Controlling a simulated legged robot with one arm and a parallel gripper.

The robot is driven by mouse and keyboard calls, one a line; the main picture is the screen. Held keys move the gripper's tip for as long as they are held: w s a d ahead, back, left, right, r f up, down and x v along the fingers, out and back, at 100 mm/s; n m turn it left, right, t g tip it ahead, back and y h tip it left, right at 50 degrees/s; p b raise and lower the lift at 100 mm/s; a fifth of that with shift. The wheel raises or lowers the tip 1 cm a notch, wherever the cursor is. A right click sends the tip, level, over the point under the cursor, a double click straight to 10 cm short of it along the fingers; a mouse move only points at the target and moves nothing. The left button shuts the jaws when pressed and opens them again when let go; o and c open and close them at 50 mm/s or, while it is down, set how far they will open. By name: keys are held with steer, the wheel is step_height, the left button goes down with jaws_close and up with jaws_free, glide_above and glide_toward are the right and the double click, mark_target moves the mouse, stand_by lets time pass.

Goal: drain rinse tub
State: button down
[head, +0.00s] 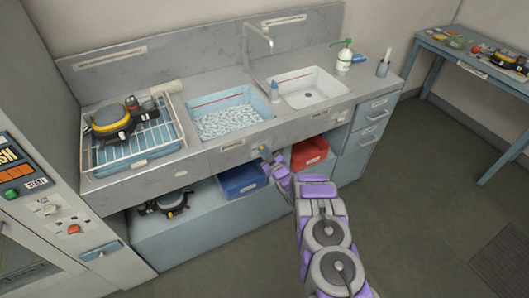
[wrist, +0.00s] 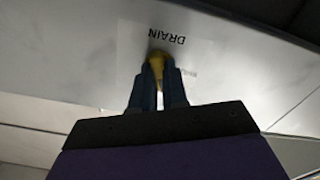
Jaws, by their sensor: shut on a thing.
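The rinse tub (head: 262,116) is a light-blue basin set in the grey counter, with white foam or suds inside and a red line along its back wall. My gripper (head: 265,153) is at the counter's front panel below and right of the tub. In the wrist view its two dark fingers (wrist: 158,88) are shut on a yellow drain knob (wrist: 157,60). A white label reading DRAIN (wrist: 167,36) sits on the panel beside the knob. The fingers hide part of the knob, so how far it is turned cannot be told.
A white sink (head: 318,92) with a faucet is right of the tub. A wire rack (head: 160,158) with black-and-yellow gear stands left. A blue bin (head: 240,181) and a red bin (head: 311,153) sit under the counter near my arm.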

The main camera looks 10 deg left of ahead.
steer(key=shift+s+a+f, duration=0.1)
steer(key=shift+f, duration=0.15)
steer(key=c, duration=1.1)
jaws_free()
steer(key=shift+r, duration=0.1)
steer(key=shift+c, duration=0.2)
steer(key=p+v, duration=0.3)
steer(key=v, duration=1.4)
